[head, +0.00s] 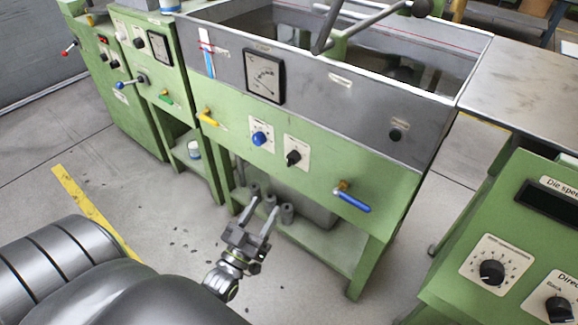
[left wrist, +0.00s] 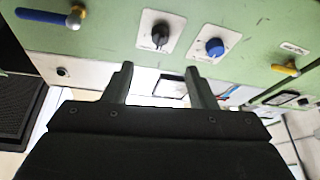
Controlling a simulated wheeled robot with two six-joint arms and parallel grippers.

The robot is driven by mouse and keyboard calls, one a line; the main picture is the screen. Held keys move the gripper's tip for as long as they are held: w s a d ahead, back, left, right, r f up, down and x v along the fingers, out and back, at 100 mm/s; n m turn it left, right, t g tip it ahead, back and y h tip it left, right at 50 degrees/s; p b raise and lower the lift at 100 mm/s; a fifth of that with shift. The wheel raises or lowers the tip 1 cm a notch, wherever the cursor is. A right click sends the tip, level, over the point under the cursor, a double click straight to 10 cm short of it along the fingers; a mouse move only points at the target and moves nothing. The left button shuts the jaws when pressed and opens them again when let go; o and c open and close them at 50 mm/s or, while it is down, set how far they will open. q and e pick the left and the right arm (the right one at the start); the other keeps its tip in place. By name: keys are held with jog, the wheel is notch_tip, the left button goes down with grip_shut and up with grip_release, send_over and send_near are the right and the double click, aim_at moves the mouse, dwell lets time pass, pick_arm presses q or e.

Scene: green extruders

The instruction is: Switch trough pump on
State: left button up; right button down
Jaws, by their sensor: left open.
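The green and grey trough (head: 330,95) stands in the middle of the head view. Its green front panel carries a blue knob (head: 259,138) and, right of it, a black knob (head: 293,157), each on a white plate with lettering too small to read. The left wrist view shows the panel upside down, with the black knob (left wrist: 160,34) and the blue knob (left wrist: 214,47) beyond the fingertips. I cannot tell which knob is the pump switch. My left gripper (head: 261,208) is open and empty, below and in front of the knobs, apart from the panel. My right gripper is out of view.
A blue-handled valve (head: 351,201) sticks out at the panel's right, and a yellow-handled one (head: 207,118) at its left. A dial gauge (head: 264,76) sits above the knobs. A green control cabinet (head: 520,225) stands at right.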

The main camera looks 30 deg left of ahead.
aim_at(289, 167)
pick_arm(q)
jog(key=x, duration=1.3)
jog(key=shift+w, duration=0.3)
jog(key=shift+c, duration=0.2)
jog(key=c, duration=0.9)
